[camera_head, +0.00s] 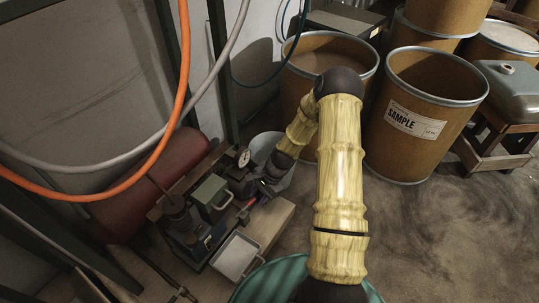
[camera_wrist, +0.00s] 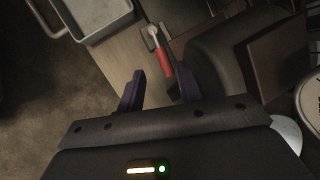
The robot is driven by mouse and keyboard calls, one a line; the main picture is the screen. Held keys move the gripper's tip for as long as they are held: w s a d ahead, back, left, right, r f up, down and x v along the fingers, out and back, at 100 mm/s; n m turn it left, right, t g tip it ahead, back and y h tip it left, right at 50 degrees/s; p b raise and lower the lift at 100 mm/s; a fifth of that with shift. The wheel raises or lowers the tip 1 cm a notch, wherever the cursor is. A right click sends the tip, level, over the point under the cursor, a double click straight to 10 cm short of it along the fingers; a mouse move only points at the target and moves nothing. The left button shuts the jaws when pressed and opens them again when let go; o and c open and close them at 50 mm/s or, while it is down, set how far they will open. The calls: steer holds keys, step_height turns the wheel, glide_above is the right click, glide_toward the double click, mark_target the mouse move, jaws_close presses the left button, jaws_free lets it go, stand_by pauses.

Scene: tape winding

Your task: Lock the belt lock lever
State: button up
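The lock lever (camera_wrist: 163,60) has a red grip and a pale metal pivot end, and it lies on the tape winding machine. In the head view a small red part that looks like this lever (camera_head: 244,212) shows just below and left of my gripper. My gripper (camera_wrist: 160,76) has two dark purple fingers spread apart. It is open and holds nothing. In the wrist view the red grip appears between the fingertips, nearer the right finger. I cannot tell how far below the fingers it is. The belt is not clearly visible.
The machine's wooden bench (camera_head: 268,226) carries a grey metal tray (camera_head: 237,258), a greenish box (camera_head: 210,194) and a round gauge (camera_head: 243,157). Large brown drums (camera_head: 423,108) stand behind. Orange (camera_head: 181,100) and grey hoses hang at left.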

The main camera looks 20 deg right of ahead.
steer(key=w+p+v, duration=0.1)
steer(key=p+v, duration=0.7)
steer(key=v, duration=0.8)
steer(key=s+a+r+n+h, duration=0.2)
steer(key=s+r+n, duration=0.1)
steer(key=r, duration=0.4)
steer(key=s+a+r+n+h, duration=0.1)
steer(key=s+a+r+n, duration=0.2)
steer(key=r, duration=0.4)
steer(key=shift+s+n+h, duration=0.4)
steer(key=shift+s+n, duration=0.3)
steer(key=shift+n, duration=0.5)
steer(key=shift+r, duration=0.1)
steer(key=s+a+r+n+t+p, duration=0.1)
steer(key=s+r+n+p, duration=0.1)
steer(key=r+p, duration=0.3)
steer(key=s+a+r+n+t+h+p, duration=0.1)
steer(key=s+r+p, duration=0.4)
steer(key=r, duration=0.7)
steer(key=shift+a+r+n, duration=0.15)
steer(key=shift+a+n, duration=0.4)
steer(key=shift+n, duration=0.55)
steer(key=shift+s, duration=0.1)
